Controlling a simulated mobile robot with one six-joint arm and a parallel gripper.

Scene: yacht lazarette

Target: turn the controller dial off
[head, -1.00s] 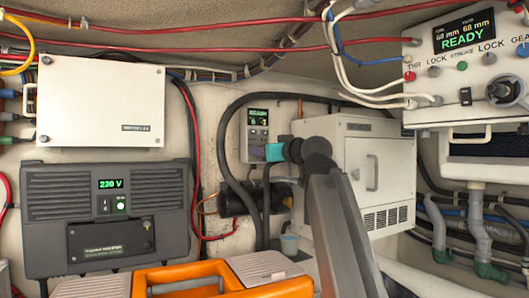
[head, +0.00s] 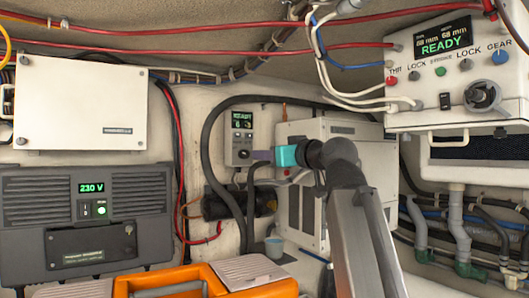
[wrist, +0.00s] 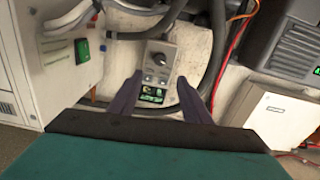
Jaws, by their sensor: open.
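The small grey controller (head: 241,130) is fixed to the back wall, with a lit green display at its top and a dark round dial (head: 243,154) low on its face. In the wrist view the controller appears upside down, with its dial (wrist: 158,57) above the display. My gripper (head: 257,156) is just right of the controller in the head view, its purple fingers partly seen edge-on. In the wrist view my gripper (wrist: 160,77) is open and empty, its fingers spread on either side of the controller. The dial shows beyond the fingertips, apart from them.
A thick black hose (head: 206,140) loops around the controller. A white vented cabinet (head: 300,195) stands behind my arm. A white READY box (head: 455,85) with its own knob hangs at upper right. A grey 230 V unit (head: 90,220) is at left, and an orange case (head: 200,280) lies below.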

